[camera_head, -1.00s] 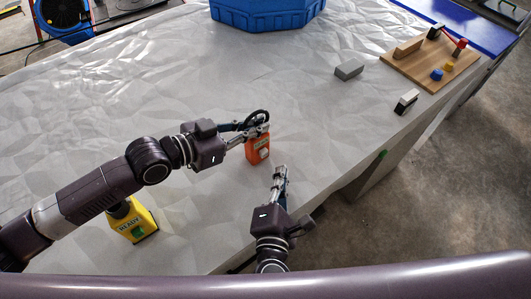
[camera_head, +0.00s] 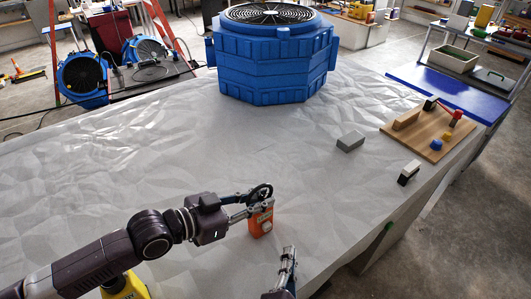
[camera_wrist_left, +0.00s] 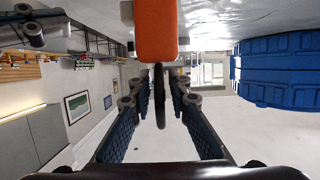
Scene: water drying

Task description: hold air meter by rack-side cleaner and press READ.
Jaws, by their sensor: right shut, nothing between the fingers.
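The orange air meter (camera_head: 261,222), with a pale round spot low on its front and a black loop on top, is at the near middle of the white-covered table. In the left wrist view the meter (camera_wrist_left: 156,30) is at the top and the loop lies between the fingers (camera_wrist_left: 161,98). I cannot tell whether the meter touches the table. My right gripper (camera_head: 288,257) is shut and empty, just right of and nearer than the meter. A big blue cleaner (camera_head: 270,70) with a round top grille stands at the table's far side.
A grey block (camera_head: 350,142), a black-and-white block (camera_head: 408,173) and a wooden board (camera_head: 425,145) with small coloured parts are at the right. A yellow box (camera_head: 125,288) is partly under my left arm. The table between meter and cleaner is clear.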

